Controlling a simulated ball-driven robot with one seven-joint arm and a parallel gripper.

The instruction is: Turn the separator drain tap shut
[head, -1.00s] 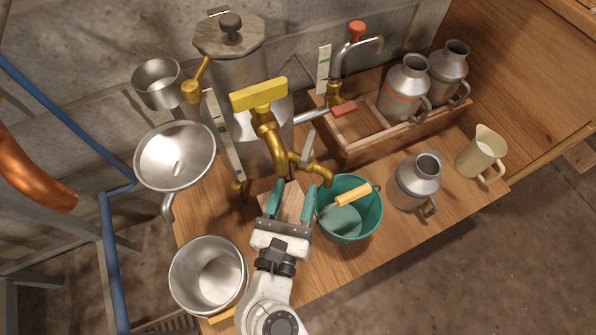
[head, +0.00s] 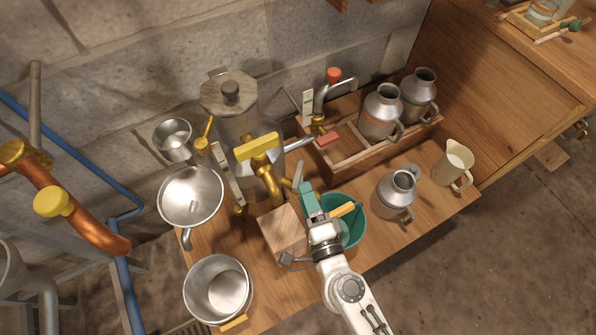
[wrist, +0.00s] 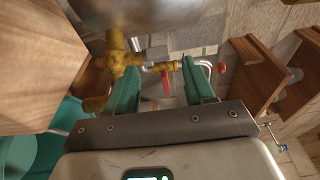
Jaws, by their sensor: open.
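The separator (head: 235,125) is a tall metal vessel with a lid. A brass tap with a yellow T-handle (head: 257,147) rises in front of it. A smaller brass tap with a grey lever (head: 299,176) is low at its front, near the teal bucket (head: 354,232); I cannot tell for certain which tap is the drain. My gripper (head: 307,192) is open and empty, rolled on its side, just below the grey lever in the head view. In the wrist view, brass tap parts (wrist: 121,58) lie beyond and partly behind the left finger of my gripper (wrist: 162,80).
A wooden block (head: 285,232) stands left of my gripper. Steel pots (head: 217,287) and a funnel bowl (head: 190,195) are further left. A can (head: 393,195), a cream jug (head: 453,163) and a wooden crate (head: 345,168) with cans are to the right. Bare tabletop lies at the front.

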